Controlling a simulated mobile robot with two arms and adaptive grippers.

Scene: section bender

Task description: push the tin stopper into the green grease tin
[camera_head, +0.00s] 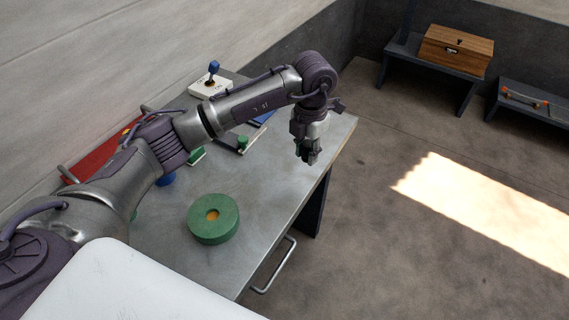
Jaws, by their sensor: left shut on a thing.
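The green grease tin (213,230) is a round, thick green drum on the grey metal table, with an orange-brown opening in the middle of its top. My left gripper (308,155) points down near the table's right edge, to the right of and beyond the tin, clear of it. It is shut on a small dark greenish piece, which looks like the tin stopper; the fingers hide most of it. The tin's opening is uncovered. My right gripper is not in view.
The grey table (275,200) has free room right of the tin. Behind my left arm are a white box with a blue knob (212,76), a small green knob (242,142) and a red panel (100,155). A wooden box (456,52) sits on a far bench.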

